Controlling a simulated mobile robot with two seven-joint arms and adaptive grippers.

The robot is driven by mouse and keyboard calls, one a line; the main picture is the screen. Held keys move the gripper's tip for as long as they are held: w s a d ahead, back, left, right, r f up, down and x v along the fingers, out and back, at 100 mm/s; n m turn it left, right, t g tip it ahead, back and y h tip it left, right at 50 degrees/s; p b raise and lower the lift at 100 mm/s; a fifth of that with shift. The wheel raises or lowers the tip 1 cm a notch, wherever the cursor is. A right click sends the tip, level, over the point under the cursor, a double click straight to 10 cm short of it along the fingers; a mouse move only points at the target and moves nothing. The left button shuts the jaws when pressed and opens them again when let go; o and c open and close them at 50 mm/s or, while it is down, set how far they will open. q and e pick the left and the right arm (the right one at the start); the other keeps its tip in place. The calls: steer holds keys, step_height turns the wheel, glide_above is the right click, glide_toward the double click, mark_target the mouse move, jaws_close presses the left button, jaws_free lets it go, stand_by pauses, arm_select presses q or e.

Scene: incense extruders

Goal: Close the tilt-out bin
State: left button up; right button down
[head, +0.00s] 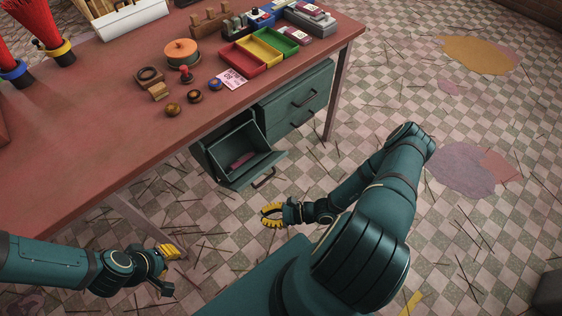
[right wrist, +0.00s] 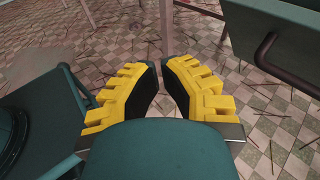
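The tilt-out bin (head: 232,166) is a dark teal box under the desk. It is tilted outward, with its inside showing and a reddish item (head: 241,160) lying in it. Its dark handle (head: 264,178) is on the front edge. My right gripper (head: 264,214) is in front of and below the bin, apart from it, with yellow fingers a little apart and nothing between them. In the right wrist view a teal panel with a dark handle (right wrist: 268,52) is at upper right, beside the fingers (right wrist: 158,66). My left gripper (head: 174,251) is at lower left, away from the bin; its finger gap is unclear.
The red-brown desk (head: 95,128) carries coloured trays (head: 259,47), stamps and small wooden pieces. Shut drawers (head: 297,100) are right of the bin. A desk leg (head: 336,105) stands farther right. The checkered floor around the right gripper has thin sticks scattered on it.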

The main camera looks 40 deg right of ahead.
steer(key=s+d+f+m+t+h+p, duration=0.1)
steer(key=d+f+m+t+h+p, duration=0.1)
steer(key=d+m+t+h, duration=1.1)
steer(key=w+d+r+n+g+y, duration=0.1)
steer(key=w+g, duration=0.4)
steer(key=w, duration=0.7)
steer(key=shift+w+d+r+n+y, duration=0.25)
steer(key=shift+d+r+n+y, duration=0.2)
steer(key=shift+r+n, duration=0.3)
